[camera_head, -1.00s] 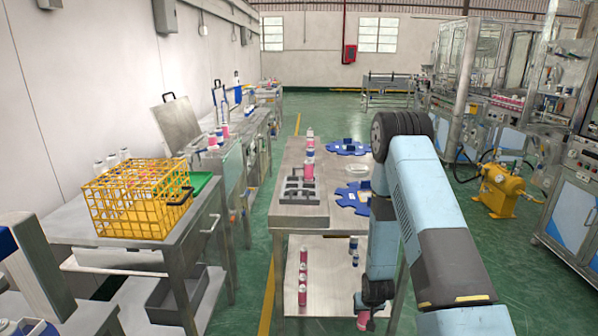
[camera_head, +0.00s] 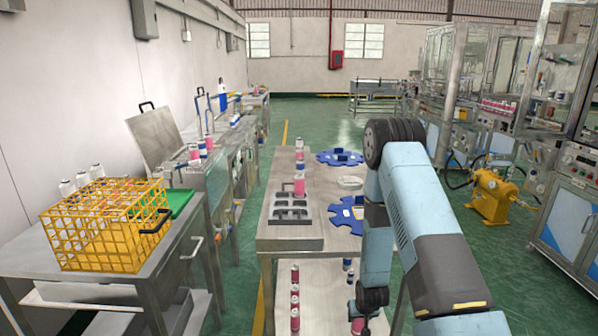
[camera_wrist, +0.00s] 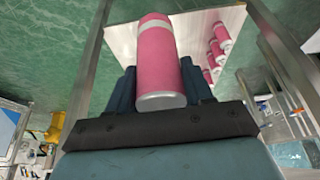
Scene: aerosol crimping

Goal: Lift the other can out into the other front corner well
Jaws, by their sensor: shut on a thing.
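My gripper (camera_wrist: 158,92) is shut on a pink can (camera_wrist: 160,62) with a pale band and a silvery end, held between dark blue fingers in the wrist view. In the head view my gripper (camera_head: 364,304) hangs low beside the table's right side, and the held can (camera_head: 357,325) shows partly at the bottom edge. The grey tray with wells (camera_head: 290,244) lies on the tabletop; its front wells look empty. Another pink can (camera_head: 299,186) stands upright at the tray's back; I cannot tell whether it sits in a well.
Two blue star-shaped plates (camera_head: 340,157) (camera_head: 347,227) lie on the tabletop's right side. Several pink cans (camera_head: 295,301) stand in a row on the lower shelf. A yellow crate (camera_head: 104,225) sits on the left bench. The table's legs and top edge are near my arm.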

